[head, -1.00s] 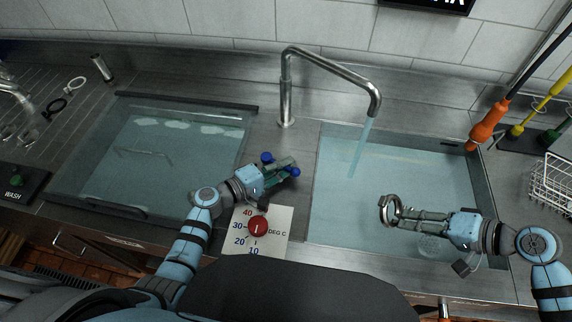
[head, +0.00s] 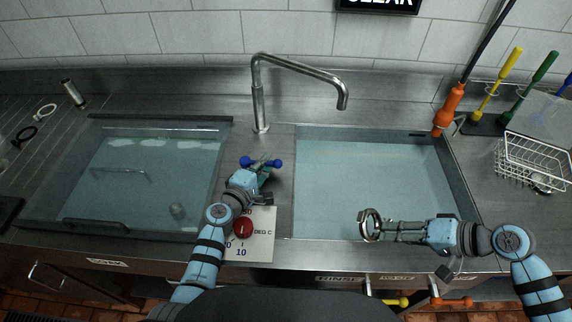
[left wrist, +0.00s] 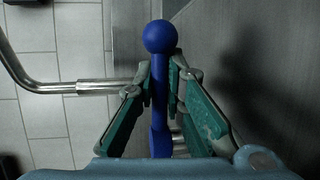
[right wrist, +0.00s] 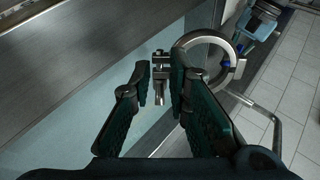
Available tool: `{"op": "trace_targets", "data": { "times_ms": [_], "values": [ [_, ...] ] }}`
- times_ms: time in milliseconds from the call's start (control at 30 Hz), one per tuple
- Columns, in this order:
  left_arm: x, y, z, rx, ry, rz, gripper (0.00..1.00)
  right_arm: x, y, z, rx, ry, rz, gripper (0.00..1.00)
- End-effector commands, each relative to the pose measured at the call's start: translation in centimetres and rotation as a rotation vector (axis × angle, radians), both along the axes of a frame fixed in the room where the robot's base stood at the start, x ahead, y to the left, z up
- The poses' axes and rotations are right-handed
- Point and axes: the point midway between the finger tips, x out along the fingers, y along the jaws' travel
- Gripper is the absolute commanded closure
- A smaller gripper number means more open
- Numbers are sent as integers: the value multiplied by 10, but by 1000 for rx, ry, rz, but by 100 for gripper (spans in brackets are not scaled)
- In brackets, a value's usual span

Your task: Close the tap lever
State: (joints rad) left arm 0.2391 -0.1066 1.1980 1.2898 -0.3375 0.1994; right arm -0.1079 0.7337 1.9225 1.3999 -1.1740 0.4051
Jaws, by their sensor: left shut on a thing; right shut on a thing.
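The blue tap lever (head: 277,163) has a ball at each end and lies crosswise on the steel counter between the two basins. My left gripper (head: 261,174) is shut on it. In the left wrist view the blue bar (left wrist: 160,110) runs between the green finger pads, with one ball beyond the fingertips. The steel tap (head: 300,67) arches over the right basin, and no water stream shows under its spout. My right gripper (head: 388,232) is shut on a metal ring (head: 368,224) by its stem, above the right basin; the ring also shows in the right wrist view (right wrist: 239,62).
A red dial (head: 243,226) on a temperature plate sits just in front of my left gripper. The left basin (head: 170,205) and right basin (head: 310,220) hold water. An orange-handled tool (head: 448,108), several brushes and a wire rack (head: 530,162) stand at the right.

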Motion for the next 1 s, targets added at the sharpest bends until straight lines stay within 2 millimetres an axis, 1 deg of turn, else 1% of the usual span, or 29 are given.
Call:
{"op": "trace_targets", "data": {
  "times_ms": [200,233,333,367,667,767,867,933,967,1000],
  "values": [
    [0,-3,0,-6,2,-6,100,0,0,0,1,-1,-1,100],
    [0,-3,0,-6,2,-7,87,0,0,0,1,-1,-1,100],
    [0,-2,0,-5,0,-6,71,0,0,0,1,-1,1,100],
    [0,-1,0,-5,0,-5,69,1,1,0,1,-1,1,100],
    [0,0,2,-1,-2,-3,69,1,1,0,0,-1,2,100],
    [0,-1,9,-1,-5,-6,69,1,1,0,1,-1,1,100],
    [0,-1,24,0,-7,-5,69,0,1,0,0,-1,1,100],
    [1,-3,42,0,-11,-7,69,0,0,0,0,-1,-1,100],
    [1,-3,50,0,-12,-6,67,0,0,0,0,-1,-1,100],
    [2,-2,62,0,-13,-4,58,0,0,0,0,-1,-1,100]
  ]
}}
